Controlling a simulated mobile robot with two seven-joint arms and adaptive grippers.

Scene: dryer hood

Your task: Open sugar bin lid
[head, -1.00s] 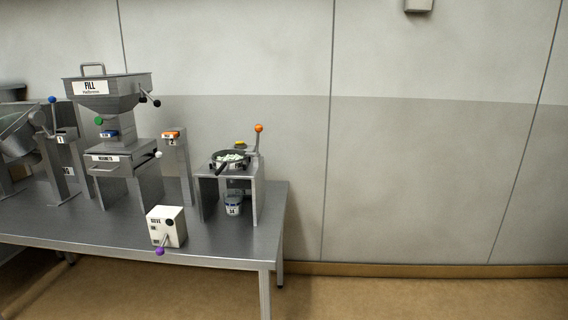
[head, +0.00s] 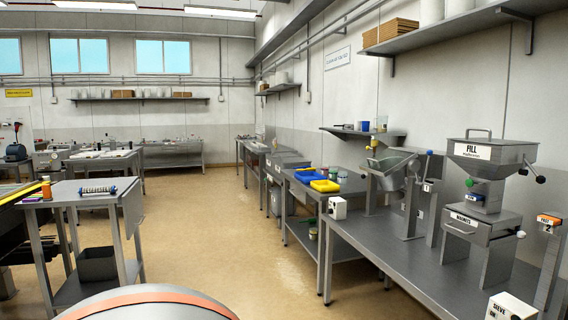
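I cannot pick out a thing marked as the sugar bin or its lid. On the right bench stands a grey metal hopper (head: 492,158) labelled FILL, with a handle on top and a dark-knobbed lever at its right. Below it is a metal box (head: 480,226) with a front handle and a white label. Left of the hopper, a tilted metal drum (head: 388,166) sits on a stand, partly hidden by posts. Neither of my grippers is in view.
The long metal bench (head: 420,262) fills the right side. A metal cart (head: 85,202) stands at the left. Open brown floor (head: 205,235) runs between them to the back tables (head: 172,154).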

